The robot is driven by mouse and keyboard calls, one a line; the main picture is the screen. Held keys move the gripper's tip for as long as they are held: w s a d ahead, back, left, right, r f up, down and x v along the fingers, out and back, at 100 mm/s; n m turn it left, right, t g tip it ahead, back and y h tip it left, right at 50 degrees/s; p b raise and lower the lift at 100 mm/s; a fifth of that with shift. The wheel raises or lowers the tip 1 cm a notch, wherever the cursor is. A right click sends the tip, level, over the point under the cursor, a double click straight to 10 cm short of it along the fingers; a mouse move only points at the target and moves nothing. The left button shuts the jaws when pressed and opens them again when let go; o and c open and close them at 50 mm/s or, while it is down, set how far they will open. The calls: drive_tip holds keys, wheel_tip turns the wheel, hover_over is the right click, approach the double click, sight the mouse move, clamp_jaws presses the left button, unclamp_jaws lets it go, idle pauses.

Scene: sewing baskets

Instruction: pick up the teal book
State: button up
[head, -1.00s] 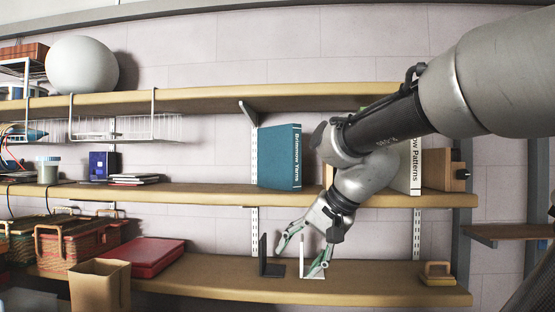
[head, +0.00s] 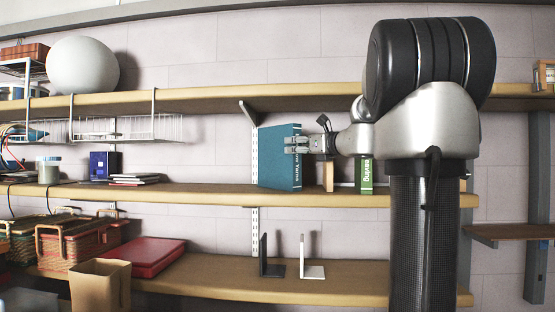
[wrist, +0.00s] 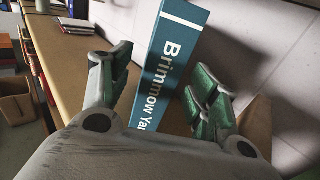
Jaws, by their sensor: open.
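The teal book (head: 278,158) stands upright on the middle shelf, its spine facing out to the right. Its spine reads "Brimmow Yarns", partly covered by my gripper in the head view. In the wrist view the teal book (wrist: 178,50) shows spine-on between my fingers. My gripper (head: 292,145) is open at the spine, level with the book's upper half. In the wrist view my gripper (wrist: 160,92) has one green-padded finger on each side of the book. I cannot tell whether either finger touches it.
A green book (head: 366,175) and a small wooden piece (head: 328,176) stand to the right on the middle shelf (head: 220,194). Black and white bookends (head: 312,270) stand on the lower shelf. The upper shelf (head: 200,102) runs overhead.

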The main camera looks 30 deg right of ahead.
sight(283, 147)
drive_tip(key=w, duration=0.2)
drive_tip(key=w+a, duration=0.1)
drive_tip(key=w, duration=0.5)
drive_tip(key=shift+w+a+f, duration=0.2)
drive_tip(key=shift+a+f, duration=0.05)
drive_tip(key=shift+a, duration=0.05)
clamp_jaws()
drive_tip(key=shift+r, duration=0.1)
